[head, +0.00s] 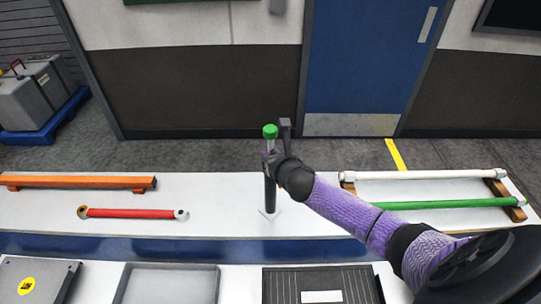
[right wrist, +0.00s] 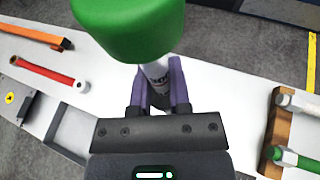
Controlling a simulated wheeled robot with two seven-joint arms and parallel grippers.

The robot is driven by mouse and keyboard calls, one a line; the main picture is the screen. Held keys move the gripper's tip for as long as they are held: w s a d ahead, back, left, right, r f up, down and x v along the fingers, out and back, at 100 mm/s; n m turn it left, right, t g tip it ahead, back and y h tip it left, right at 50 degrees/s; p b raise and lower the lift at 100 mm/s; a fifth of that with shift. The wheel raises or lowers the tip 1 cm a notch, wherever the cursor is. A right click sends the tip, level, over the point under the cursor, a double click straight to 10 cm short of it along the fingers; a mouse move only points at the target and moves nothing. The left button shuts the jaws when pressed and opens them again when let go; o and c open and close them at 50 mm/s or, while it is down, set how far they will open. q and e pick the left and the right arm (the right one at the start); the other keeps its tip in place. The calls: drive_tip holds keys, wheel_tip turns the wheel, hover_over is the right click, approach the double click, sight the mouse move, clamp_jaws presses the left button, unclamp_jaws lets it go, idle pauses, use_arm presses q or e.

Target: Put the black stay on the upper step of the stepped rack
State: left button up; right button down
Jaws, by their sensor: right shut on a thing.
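My right gripper (head: 287,160) is shut on the black stay (head: 270,192). The stay is upright, with a dark lower tube, a grey middle part and a green top end. I cannot tell whether the stay's bottom touches the bench. What looks like the stepped rack has wooden end pieces (head: 348,186) and stands right of the gripper. A white rod (head: 425,175) and a green rod (head: 450,203) lie across it. My left gripper is not in view.
A red rod (head: 130,213) lies on the white bench (head: 215,205) at the left, in front of a raised orange bar (head: 75,181). Grey trays (head: 167,267) and a ribbed black panel (head: 350,284) are nearer. Bench around the stay is clear.

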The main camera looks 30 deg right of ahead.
drive_tip(key=c, duration=0.6)
unclamp_jaws()
drive_tip(key=shift+r, duration=0.1)
drive_tip(key=shift+s, duration=0.1)
drive_tip(key=p+v, duration=0.2)
drive_tip(key=v, duration=1)
drive_tip(key=s+d+f+m+g, duration=0.1)
drive_tip(key=s+f+m+g, duration=0.3)
drive_tip(key=f+m, duration=0.6)
drive_tip(key=s+d+f+m+g, duration=0.1)
drive_tip(key=s+f+m+g, duration=0.2)
drive_tip(key=s+f+m, duration=0.7)
drive_tip(key=s+a+f+m+g, duration=0.1)
drive_tip(key=s+a+f+m, duration=0.2)
drive_tip(key=s+f+m, duration=0.1)
drive_tip(key=s+a+f+m+g+y, duration=0.1)
drive_tip(key=s+a+f+m+g, duration=0.1)
drive_tip(key=s+a+f+m, duration=0.2)
drive_tip(key=s+a+f+m+g+y, duration=0.1)
drive_tip(key=s+a+f+m+g, duration=0.1)
drive_tip(key=s+f, duration=0.4)
drive_tip(key=shift+s+a+f+m, duration=0.1)
drive_tip(key=shift+s+a+m, duration=0.4)
drive_tip(key=shift+s, duration=0.35)
drive_tip(key=shift+s+a+f+m, duration=0.1)
drive_tip(key=shift+s+a+m, duration=0.4)
drive_tip(key=shift+s, duration=0.4)
